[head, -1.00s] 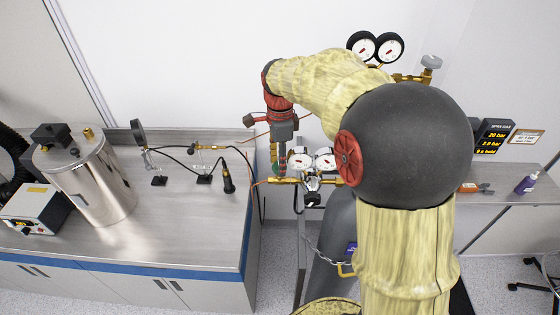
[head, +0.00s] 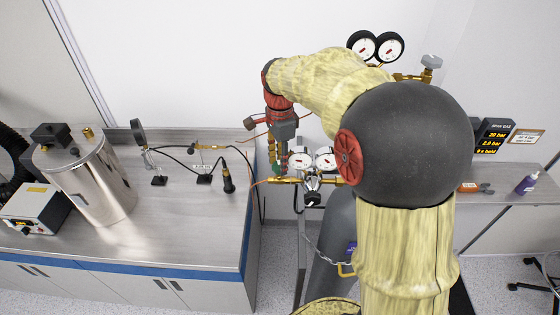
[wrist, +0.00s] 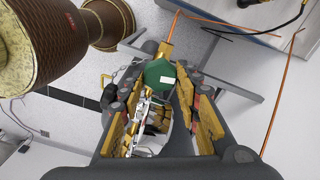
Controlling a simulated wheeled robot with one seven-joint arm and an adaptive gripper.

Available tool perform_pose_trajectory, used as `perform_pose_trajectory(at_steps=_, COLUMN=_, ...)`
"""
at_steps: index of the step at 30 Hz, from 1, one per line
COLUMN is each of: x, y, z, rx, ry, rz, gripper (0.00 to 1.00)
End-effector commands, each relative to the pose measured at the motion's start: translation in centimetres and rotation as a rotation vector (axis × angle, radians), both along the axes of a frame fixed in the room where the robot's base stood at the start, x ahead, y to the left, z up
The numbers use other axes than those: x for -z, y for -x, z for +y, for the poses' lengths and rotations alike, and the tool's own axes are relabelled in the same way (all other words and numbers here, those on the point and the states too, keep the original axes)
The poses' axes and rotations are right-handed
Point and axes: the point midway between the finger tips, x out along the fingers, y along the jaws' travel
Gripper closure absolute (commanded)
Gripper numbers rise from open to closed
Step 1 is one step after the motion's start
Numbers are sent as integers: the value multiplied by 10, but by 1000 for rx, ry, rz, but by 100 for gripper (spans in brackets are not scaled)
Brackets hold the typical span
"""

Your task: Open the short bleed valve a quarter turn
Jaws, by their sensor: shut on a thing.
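A green faceted valve knob (wrist: 160,74) sits on brass fittings between my gripper's fingers in the wrist view. A white label on it is too small to read. My gripper (wrist: 162,84) is shut on this knob, with a yellow-padded finger on each side. In the head view my gripper (head: 278,160) points down at the brass line (head: 290,181), left of the two regulator gauges (head: 312,160). There the knob is mostly hidden by the fingers, and its turn angle cannot be read.
A steel bench (head: 190,225) with a metal canister (head: 90,180) and cabled probes stands on the left. A grey gas cylinder (head: 337,235) with a chain (head: 320,248) is below the regulator. Thin copper tubes (wrist: 270,110) run close to the gripper.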

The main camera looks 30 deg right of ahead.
Motion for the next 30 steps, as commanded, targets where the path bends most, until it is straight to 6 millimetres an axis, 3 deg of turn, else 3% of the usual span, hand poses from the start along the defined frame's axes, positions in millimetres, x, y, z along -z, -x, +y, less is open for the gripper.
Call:
perform_pose_trajectory(at_steps=15, x=0, y=-1, z=0, rx=-297, ry=0, rz=-1, gripper=93)
perform_pose_trajectory(at_steps=30, x=-1, y=-1, z=0, rx=-344, ry=0, rz=-2, gripper=93)
